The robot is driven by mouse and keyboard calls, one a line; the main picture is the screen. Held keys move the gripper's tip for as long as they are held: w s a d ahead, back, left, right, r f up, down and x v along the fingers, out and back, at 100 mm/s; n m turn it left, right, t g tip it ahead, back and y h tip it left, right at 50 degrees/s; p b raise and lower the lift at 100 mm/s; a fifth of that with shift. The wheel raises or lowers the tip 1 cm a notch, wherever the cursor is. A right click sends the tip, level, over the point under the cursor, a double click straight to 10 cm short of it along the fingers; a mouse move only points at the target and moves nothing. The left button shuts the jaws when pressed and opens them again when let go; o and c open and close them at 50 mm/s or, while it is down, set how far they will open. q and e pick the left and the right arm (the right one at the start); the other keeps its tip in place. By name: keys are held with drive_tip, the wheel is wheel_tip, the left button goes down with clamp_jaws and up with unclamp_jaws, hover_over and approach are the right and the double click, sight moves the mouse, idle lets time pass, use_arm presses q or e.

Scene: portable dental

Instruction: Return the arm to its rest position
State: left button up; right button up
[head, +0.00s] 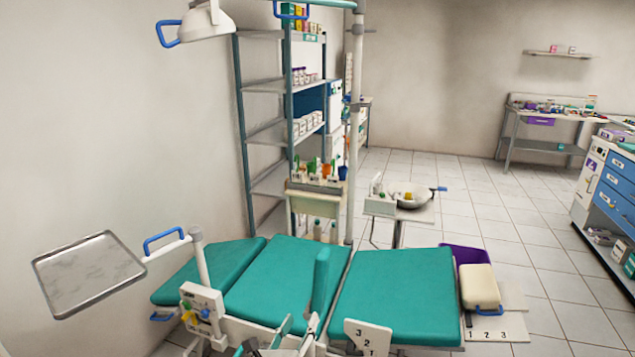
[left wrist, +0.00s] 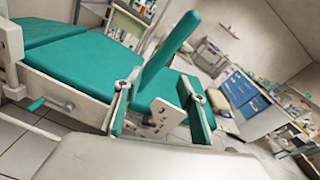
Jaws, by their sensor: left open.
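My left gripper (head: 296,336) shows at the bottom edge of the head view, in front of the teal dental chair (head: 395,290). In the left wrist view its two fingers (left wrist: 158,108) stand apart with a gap between them and nothing held. The chair (left wrist: 85,62) lies beyond the fingers there, with its upright teal armrest (left wrist: 168,48) behind the gap. In the head view the armrest (head: 320,283) rises just above the gripper. I cannot tell the exact distance between them. My right gripper is in neither view.
A metal tray (head: 90,272) on a swing arm stands left of the chair. A small stand with a basin (head: 412,200) is behind it. A shelf rack (head: 268,130) stands at the left wall, and a blue-drawer cabinet (head: 612,195) at the right.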

use_arm(q)
drive_tip(key=s+a+f+n+g, duration=0.1)
drive_tip(key=s+a+f+n, duration=0.4)
drive_tip(key=s+n, duration=0.4)
drive_tip(key=s+a+f+n+g+y, duration=0.1)
drive_tip(key=s+a+f+n, duration=0.4)
drive_tip(key=s+n, duration=0.5)
drive_tip(key=s+a+f+n+g+y, duration=0.1)
drive_tip(key=s+a+f+n+g, duration=0.2)
drive_tip(key=s+n, duration=0.6)
wheel_tip(320, 180, down, 4)
drive_tip(key=a+n, duration=0.2)
drive_tip(key=n, duration=0.1)
drive_tip(key=shift+s+a, duration=0.25)
drive_tip(key=shift+s, duration=0.1)
drive_tip(key=shift+r, duration=0.1)
